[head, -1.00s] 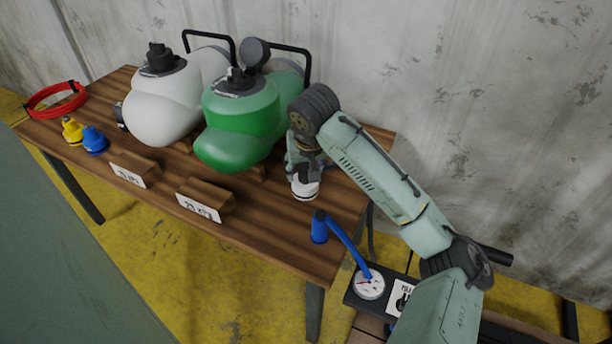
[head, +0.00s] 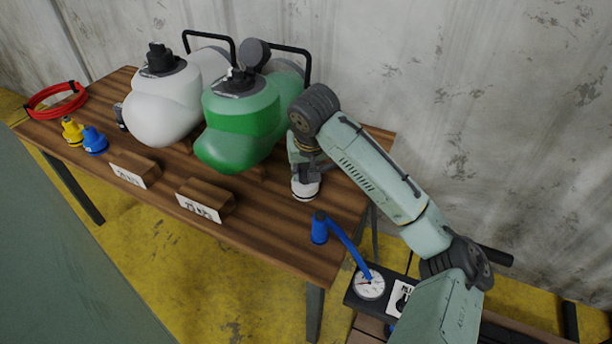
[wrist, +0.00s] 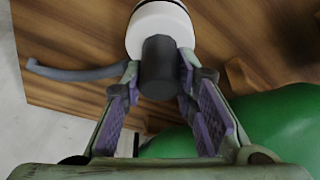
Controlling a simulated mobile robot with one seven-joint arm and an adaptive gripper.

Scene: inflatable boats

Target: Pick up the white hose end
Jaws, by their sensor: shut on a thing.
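The white hose end (head: 304,188) is at the right part of the wooden table, below my gripper (head: 305,172). In the wrist view the white hose end (wrist: 160,28) is a wide white piece with a dark grey cylinder. The fingertips of my gripper (wrist: 158,72) close on both sides of that dark cylinder. It appears upright and at or just above the tabletop; I cannot tell whether it touches. A grey-blue hose (wrist: 75,72) runs leftward near it in the wrist view.
A blue fitting (head: 319,228) with a blue tube leads to a gauge (head: 370,284). Wooden label blocks (head: 205,200) line the front. A red hose coil (head: 55,100) lies far left.

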